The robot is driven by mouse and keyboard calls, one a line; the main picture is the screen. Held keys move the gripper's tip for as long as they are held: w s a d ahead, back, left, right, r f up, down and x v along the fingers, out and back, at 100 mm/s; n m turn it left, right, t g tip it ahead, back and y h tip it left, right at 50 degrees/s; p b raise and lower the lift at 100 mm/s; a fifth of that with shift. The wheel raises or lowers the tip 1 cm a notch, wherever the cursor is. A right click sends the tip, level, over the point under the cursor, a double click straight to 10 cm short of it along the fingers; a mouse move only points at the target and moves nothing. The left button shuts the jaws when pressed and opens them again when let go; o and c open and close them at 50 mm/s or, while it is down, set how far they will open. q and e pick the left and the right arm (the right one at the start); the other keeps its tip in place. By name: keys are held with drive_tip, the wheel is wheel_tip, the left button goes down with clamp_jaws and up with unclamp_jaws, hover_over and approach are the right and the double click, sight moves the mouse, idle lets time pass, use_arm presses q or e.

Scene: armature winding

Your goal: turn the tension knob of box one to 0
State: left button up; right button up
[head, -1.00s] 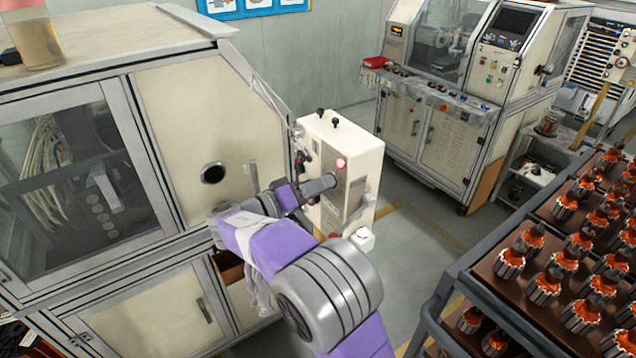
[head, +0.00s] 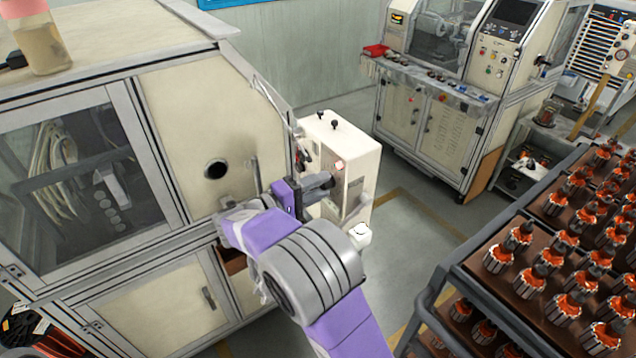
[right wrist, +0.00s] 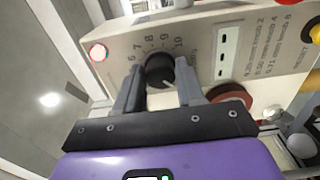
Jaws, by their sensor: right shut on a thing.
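The cream control box (head: 352,165) stands beside the big cream machine in the head view. Its panel fills the top of the right wrist view (right wrist: 120,48). The black round tension knob (right wrist: 160,68) sits on the panel, with printed numbers around its upper side, about 6 to 10. A short pale mark shows low on the knob; its exact reading is unclear. My right gripper (right wrist: 160,85) has one grey finger on each side of the knob and is shut on it. In the head view the right gripper (head: 318,186) reaches the box's panel and hides the knob. My left gripper is not in view.
A lit reddish lamp (right wrist: 98,52), a white slotted plate (right wrist: 227,53) and a dark red round part (right wrist: 230,95) lie near the knob. The big machine (head: 215,130) is close on the left. A rack of armatures (head: 540,270) stands at right. Grey floor lies between.

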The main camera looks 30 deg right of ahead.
idle(0.5)
drive_tip(key=o, duration=1)
drive_tip(key=a, duration=0.2)
drive_tip(key=a+b, duration=0.1)
drive_tip(key=a, duration=0.4)
drive_tip(key=shift+s+a+b, duration=0.3)
